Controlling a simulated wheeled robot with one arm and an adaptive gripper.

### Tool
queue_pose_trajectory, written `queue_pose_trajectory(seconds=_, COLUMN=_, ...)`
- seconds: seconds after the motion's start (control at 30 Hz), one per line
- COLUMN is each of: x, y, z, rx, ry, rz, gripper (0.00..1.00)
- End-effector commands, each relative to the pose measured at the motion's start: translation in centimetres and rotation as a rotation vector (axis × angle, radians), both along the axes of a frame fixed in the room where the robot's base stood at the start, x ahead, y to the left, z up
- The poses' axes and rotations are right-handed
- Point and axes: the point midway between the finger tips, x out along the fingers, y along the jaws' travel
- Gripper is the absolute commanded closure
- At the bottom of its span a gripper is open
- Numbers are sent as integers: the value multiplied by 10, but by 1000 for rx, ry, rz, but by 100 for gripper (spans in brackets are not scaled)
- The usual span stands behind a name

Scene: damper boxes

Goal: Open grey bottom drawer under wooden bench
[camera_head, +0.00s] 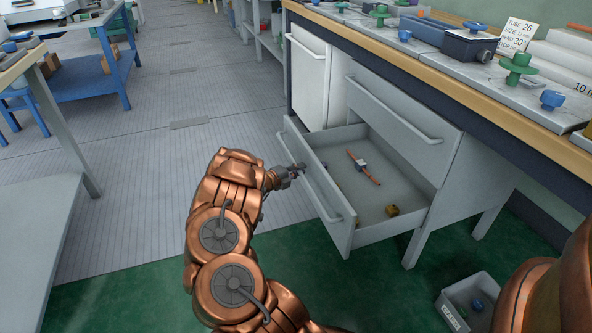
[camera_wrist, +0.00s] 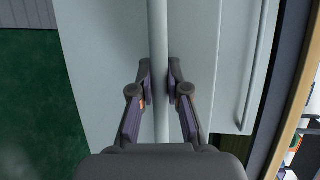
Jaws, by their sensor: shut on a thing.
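The grey bottom drawer (camera_head: 384,235) under the wooden-topped bench (camera_head: 480,104) is pulled out, and its inside shows in the head view.
The upper drawer (camera_head: 400,122) and the white cabinet door (camera_head: 308,78) beside it look shut. A grey bin (camera_head: 465,301) with small parts stands on the green floor at the lower right. A blue-framed table (camera_head: 95,75) stands at the upper left.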

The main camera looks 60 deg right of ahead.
Motion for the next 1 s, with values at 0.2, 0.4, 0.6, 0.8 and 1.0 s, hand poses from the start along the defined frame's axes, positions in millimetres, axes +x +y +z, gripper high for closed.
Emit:
queue_pose_trajectory(seconds=0.2, x=2, y=1, z=0, rx=1, ry=-1, rz=4, gripper=100)
queue_pose_trajectory(seconds=0.4, x=2, y=1, z=0, rx=1, ry=-1, rz=5, gripper=77)
queue_pose_trajectory(seconds=0.6, x=2, y=1, z=0, rx=1, ry=-1, rz=3, gripper=59)
queue_pose_trajectory(seconds=0.8, x=1, y=0, z=0, rx=1, ry=-1, rz=2, gripper=59)
queue_pose_trajectory(seconds=1.0, x=4, y=7, z=2, rx=1, ry=-2, rz=3, gripper=59)
